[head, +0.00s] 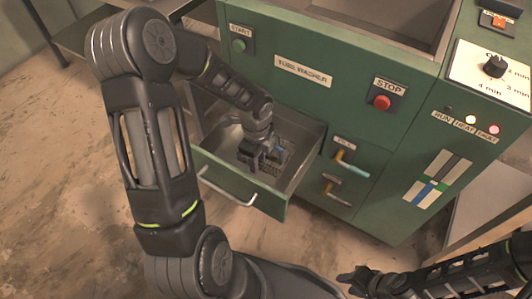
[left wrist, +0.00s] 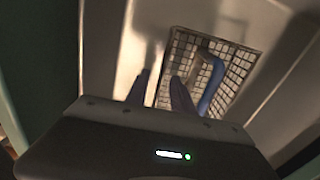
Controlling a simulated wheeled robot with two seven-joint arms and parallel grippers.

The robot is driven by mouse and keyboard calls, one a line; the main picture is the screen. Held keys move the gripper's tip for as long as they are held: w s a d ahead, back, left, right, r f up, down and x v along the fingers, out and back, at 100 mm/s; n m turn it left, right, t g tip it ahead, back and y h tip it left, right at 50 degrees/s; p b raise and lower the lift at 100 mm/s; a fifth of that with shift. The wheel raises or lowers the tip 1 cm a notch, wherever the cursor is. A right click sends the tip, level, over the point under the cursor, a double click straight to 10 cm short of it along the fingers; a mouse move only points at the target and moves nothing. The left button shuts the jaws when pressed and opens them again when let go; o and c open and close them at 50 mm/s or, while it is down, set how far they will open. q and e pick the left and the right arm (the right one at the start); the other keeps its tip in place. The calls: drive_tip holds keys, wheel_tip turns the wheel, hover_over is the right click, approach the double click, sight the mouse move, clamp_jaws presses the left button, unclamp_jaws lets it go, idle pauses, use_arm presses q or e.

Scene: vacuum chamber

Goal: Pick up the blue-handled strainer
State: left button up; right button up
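The blue-handled strainer (left wrist: 238,68) is a wire mesh basket lying in the open drawer (head: 217,163). Its curved blue handle (left wrist: 214,82) runs along the basket in the left wrist view. In the head view the strainer (head: 272,166) is partly hidden by my left gripper. My left gripper (head: 252,165) is inside the drawer area, pointing down.
The green tube washer (head: 310,110) stands behind the drawer, with a red stop button (head: 382,102) and a green start button (head: 239,45). The floor in front is clear.

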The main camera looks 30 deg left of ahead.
idle(0.5)
use_arm(q)
clamp_jaws()
drive_tip(key=shift+r, duration=0.1)
idle(1.2)
